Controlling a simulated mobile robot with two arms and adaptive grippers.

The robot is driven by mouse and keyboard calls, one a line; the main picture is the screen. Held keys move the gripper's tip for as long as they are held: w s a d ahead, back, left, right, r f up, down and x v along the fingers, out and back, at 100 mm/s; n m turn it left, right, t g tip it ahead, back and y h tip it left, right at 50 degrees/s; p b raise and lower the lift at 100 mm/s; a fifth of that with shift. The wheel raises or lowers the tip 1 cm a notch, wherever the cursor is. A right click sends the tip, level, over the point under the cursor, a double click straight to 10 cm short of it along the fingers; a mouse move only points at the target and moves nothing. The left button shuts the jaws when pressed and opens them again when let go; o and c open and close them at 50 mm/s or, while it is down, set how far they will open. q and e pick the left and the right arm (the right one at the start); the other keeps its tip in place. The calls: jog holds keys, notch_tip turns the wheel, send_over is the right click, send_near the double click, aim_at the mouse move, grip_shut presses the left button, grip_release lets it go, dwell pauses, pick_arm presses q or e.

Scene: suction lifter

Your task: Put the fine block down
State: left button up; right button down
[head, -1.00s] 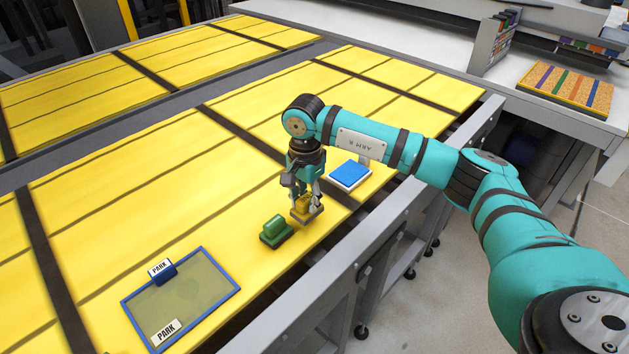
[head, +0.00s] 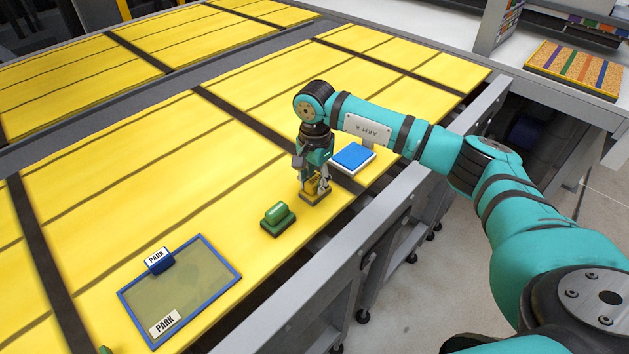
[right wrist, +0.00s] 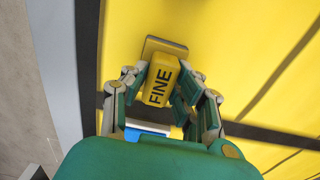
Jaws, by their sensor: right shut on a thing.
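The fine block is a yellow block (head: 312,187) on a flat grey-brown base. My right gripper (head: 314,186) points down and is shut on its yellow upper part. In the right wrist view the block (right wrist: 160,85) shows the word FINE between the two fingers (right wrist: 163,97), its base beyond it. The base is at or just above the yellow table (head: 215,170); I cannot tell if it touches. My left gripper is not in view.
A green block (head: 278,217) on a dark base stands just left of the held block. A blue-topped white pad (head: 353,156) lies close on the right. A blue-framed PARK tray (head: 207,312) lies at front left. A grey rail (head: 350,222) runs along the near edge.

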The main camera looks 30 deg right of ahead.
aim_at(314, 179)
jog(key=c, duration=1.3)
grip_release()
jog(key=shift+o, duration=1.3)
jog(key=shift+r+p, duration=0.2)
jog(key=shift+p, duration=0.1)
jog(key=shift+r+b, duration=0.2)
jog(key=shift+b, duration=0.1)
pick_arm(q)
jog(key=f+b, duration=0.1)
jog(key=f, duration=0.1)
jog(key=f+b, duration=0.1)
jog(key=b, duration=0.1)
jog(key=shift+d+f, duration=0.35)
pick_arm(e)
notch_tip(314, 179, up, 12)
jog(key=shift+f, duration=0.25)
